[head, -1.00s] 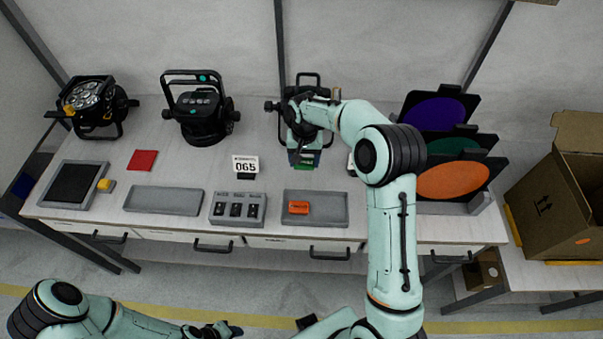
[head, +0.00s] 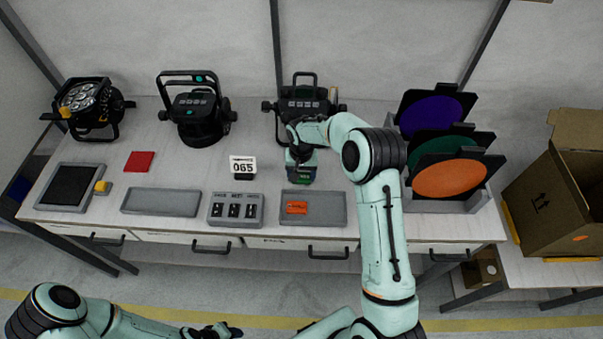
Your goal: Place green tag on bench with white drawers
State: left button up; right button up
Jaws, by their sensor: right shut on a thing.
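My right gripper (head: 301,168) is shut on the green tag (head: 302,181), of which only a small green part shows beneath the fingers. It holds the tag over the bench with white drawers (head: 260,160), just behind the right grey tray. I cannot tell whether the tag touches the bench top. My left gripper (head: 222,330) is low at the bottom edge, in front of the bench and away from it. Its fingers are too small and cut off to tell open from shut.
An orange tag (head: 297,208) lies in the right grey tray (head: 335,209); the left tray (head: 160,202) is empty. A 065 sign (head: 243,167), a three-slot box (head: 236,210) and a red square (head: 140,161) are nearby. Stage lights (head: 197,115) stand behind; coloured filters (head: 450,178) stand right.

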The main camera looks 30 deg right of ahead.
aim_at(302, 177)
jog(key=o, duration=1)
notch_tip(302, 177, up, 12)
jog(key=shift+r, duration=0.15)
